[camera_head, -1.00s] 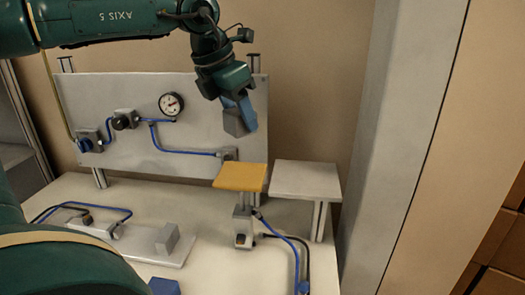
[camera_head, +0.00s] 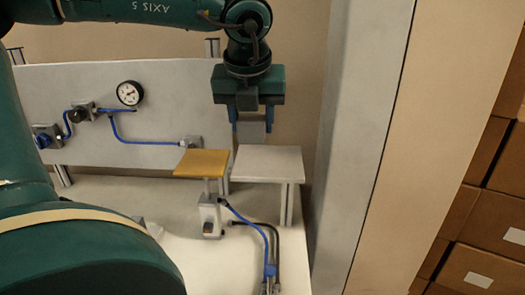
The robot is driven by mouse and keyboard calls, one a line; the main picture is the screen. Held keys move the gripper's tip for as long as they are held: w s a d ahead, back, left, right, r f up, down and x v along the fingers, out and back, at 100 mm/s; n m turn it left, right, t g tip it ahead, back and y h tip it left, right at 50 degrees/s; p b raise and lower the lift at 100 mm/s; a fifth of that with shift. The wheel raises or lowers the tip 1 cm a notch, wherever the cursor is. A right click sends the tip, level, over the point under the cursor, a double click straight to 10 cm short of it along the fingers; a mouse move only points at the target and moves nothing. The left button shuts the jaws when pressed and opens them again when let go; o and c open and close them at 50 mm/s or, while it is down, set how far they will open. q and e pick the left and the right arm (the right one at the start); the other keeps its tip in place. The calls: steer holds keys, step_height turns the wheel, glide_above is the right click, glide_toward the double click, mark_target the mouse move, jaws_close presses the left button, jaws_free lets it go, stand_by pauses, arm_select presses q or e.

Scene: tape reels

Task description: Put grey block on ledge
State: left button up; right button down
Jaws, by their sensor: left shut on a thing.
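The grey block (camera_head: 251,133) is held between the blue fingers of my left gripper (camera_head: 251,122), which is shut on it. The block hangs at the back edge of the light grey ledge (camera_head: 268,164) in the picture, slightly left of the ledge's middle. I cannot tell whether its lower end touches the ledge or is above or behind it. The ledge is a flat plate on a post and looks empty. My right gripper is not in view.
A yellow plate (camera_head: 201,163) on a post stands just left of the ledge. Behind is an upright panel (camera_head: 160,148) with a gauge (camera_head: 129,93) and blue hoses. Hoses (camera_head: 270,240) run down in front. A grey column (camera_head: 352,130) rises to the right, with cardboard boxes (camera_head: 480,220) beyond.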

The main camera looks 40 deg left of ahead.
mark_target(253, 167)
arm_select(q)
step_height(253, 167, down, 6)
steer(key=shift+r, duration=0.1)
stand_by(0.4)
steer(key=shift+f, duration=0.25)
steer(key=o, duration=1.1)
steer(key=shift+r, duration=0.15)
steer(key=shift+r+p, duration=0.25)
steer(key=shift+p, duration=0.15)
steer(key=b+v, duration=0.1)
steer(key=v, duration=1)
steer(key=shift+d+r, duration=0.15)
steer(key=shift+r, duration=0.2)
